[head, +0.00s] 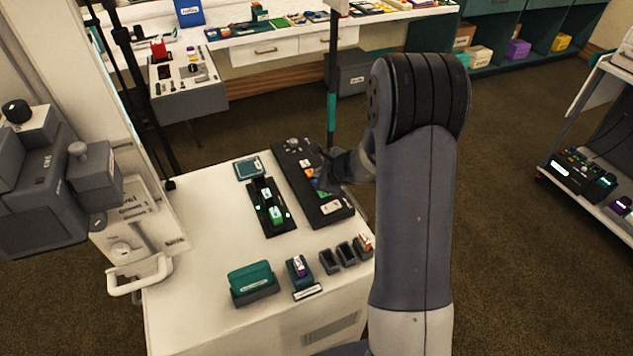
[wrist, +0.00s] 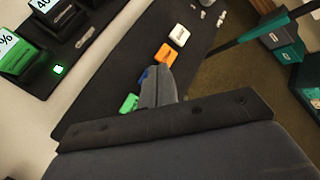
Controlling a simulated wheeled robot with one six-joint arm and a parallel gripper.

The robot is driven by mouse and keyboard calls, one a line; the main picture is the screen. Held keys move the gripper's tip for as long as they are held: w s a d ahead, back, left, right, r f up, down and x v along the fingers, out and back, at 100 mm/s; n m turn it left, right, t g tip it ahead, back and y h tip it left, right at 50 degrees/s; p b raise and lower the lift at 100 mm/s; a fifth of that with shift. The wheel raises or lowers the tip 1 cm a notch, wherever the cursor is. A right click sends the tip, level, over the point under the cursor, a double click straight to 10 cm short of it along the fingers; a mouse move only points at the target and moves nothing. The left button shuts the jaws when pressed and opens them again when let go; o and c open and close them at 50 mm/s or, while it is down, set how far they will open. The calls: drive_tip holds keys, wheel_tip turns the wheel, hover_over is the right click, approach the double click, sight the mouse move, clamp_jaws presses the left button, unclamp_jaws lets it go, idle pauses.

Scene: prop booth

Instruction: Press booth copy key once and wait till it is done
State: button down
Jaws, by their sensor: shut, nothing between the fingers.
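A black key panel (head: 289,163) lies on the white cabinet top, with a row of coloured keys. In the wrist view the panel (wrist: 125,75) shows a white key (wrist: 179,35), an orange key (wrist: 165,54), a mostly hidden blue key (wrist: 143,76) and a green key (wrist: 129,103). No key label is readable, so I cannot tell which is the copy key. My gripper (wrist: 158,72) is shut and empty, its tips over the blue key's place; touching or just above, I cannot tell. In the head view my gripper (head: 324,178) is partly hidden behind my arm.
A black dock (head: 284,226) with green-lit modules stands left of the panel. A teal box (head: 249,277), a purple-topped holder (head: 299,268) and small grey bins (head: 346,253) stand along the front. A dark post (head: 331,115) rises behind the panel.

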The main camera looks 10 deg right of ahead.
drive_tip(key=shift+f, duration=0.15)
idle(0.5)
drive_tip(key=shift+f+b, duration=0.3)
drive_tip(key=shift+b, duration=0.35)
drive_tip(key=shift+f+b, duration=0.4)
drive_tip(key=shift+b, duration=0.1)
idle(0.4)
drive_tip(key=shift+r, duration=0.15)
drive_tip(key=shift+r+p, duration=0.65)
drive_tip(key=shift+r, duration=0.05)
wheel_tip(320, 180, up, 5)
drive_tip(key=p, duration=0.4)
idle(0.7)
